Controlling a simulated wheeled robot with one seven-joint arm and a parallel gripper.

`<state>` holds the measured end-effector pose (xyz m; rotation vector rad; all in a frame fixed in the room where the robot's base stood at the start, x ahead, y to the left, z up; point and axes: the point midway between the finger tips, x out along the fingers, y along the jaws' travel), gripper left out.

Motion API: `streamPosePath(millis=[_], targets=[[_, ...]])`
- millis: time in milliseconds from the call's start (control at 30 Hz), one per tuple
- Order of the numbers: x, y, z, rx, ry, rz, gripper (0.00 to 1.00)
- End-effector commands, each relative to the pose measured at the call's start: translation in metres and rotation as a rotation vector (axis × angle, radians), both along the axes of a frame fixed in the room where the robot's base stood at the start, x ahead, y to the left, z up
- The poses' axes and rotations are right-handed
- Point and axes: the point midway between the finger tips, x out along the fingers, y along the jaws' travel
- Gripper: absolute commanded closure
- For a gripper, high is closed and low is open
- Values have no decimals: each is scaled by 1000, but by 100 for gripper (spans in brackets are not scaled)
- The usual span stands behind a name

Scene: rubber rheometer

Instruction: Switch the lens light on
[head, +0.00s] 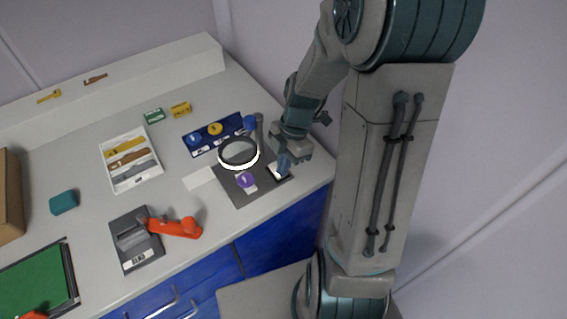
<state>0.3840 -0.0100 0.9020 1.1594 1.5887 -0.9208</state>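The magnifier lens (238,152) stands over a dark base plate (240,196) near the bench's right end. The lower part of its ring is bright white and looks lit. A small pale switch-like block (281,175) sits at the right side of the plate. My gripper (284,165) points down at this block, with its tip over or touching it; I cannot tell which. The fingertips are small and overlap in this view, so their opening is unclear. The gripper partly hides the block.
A purple disc (245,180) lies on the plate below the lens. A blue tray (213,133) with round pieces is behind. A white tray of strips (130,160) and a grey device with an orange lever (175,228) stand left.

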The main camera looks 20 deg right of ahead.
Motion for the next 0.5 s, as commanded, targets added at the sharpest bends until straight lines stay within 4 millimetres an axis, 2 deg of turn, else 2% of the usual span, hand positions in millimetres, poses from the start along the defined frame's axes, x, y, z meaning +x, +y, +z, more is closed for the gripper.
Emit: streamPosePath(millis=[167,500], targets=[[0,0,0,1,3,1,100],[13,4,5,0,2,1,100]])
